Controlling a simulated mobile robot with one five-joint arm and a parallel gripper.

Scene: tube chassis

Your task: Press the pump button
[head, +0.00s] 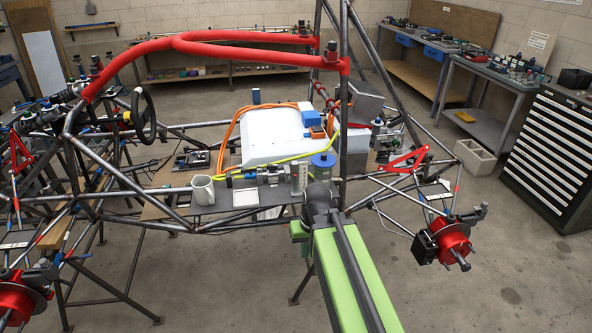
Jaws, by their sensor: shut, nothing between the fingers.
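My gripper (319,190) is the dark end of my green arm, which reaches in from the lower right. It is shut and empty, over the near edge of the chassis work board. Just beyond it stands a cylinder with a blue top (322,160). A silver pump-like unit (270,174) lies left of my gripper, with a small pale upright block (300,177) at its right end. I cannot make out which part is the pump button. Whether my gripper touches anything is not clear from this view.
Chassis tubes surround the board, with an upright tube (344,120) close right of my gripper and a red bar (220,50) above. A white box (270,137) with orange cables lies behind. A red brake hub (452,243) sits right.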

